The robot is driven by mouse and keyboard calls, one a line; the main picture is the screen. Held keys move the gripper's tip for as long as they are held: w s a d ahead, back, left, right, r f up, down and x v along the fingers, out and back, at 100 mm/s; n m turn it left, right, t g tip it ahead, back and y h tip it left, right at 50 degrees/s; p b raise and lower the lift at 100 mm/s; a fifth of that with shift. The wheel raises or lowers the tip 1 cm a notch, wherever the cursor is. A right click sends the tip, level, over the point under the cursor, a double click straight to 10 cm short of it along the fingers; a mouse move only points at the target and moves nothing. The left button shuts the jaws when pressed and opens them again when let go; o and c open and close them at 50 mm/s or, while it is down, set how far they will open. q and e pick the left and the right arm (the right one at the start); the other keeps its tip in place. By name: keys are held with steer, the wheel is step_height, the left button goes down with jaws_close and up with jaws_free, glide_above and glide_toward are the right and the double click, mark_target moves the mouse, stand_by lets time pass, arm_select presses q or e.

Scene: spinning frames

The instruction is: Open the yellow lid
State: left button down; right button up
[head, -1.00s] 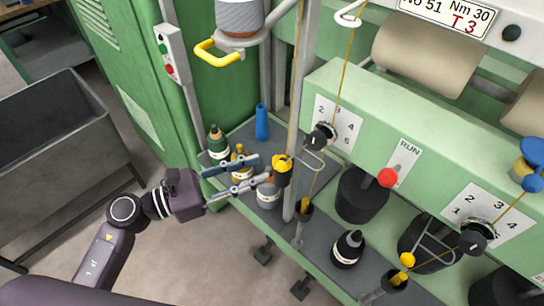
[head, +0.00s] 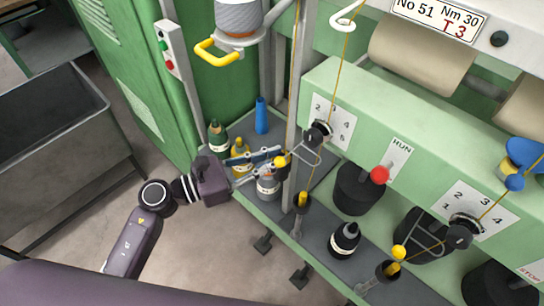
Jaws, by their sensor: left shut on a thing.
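The yellow lid (head: 281,161) is a small yellow piece by the grey upright post, beside a thin wire loop. My left gripper (head: 278,158) reaches in from the left over the bottles. Its fingers are close together, with their tips at the yellow lid, and it is shut on it. The fingers hide part of the lid and the dark part under it. My right gripper is not in view.
A green bottle (head: 217,139), a yellow bottle (head: 240,149), a grey bottle (head: 268,186) and a blue cone (head: 261,115) stand close around the gripper. A black bottle (head: 345,239) stands further right. A grey bin (head: 70,135) is at left.

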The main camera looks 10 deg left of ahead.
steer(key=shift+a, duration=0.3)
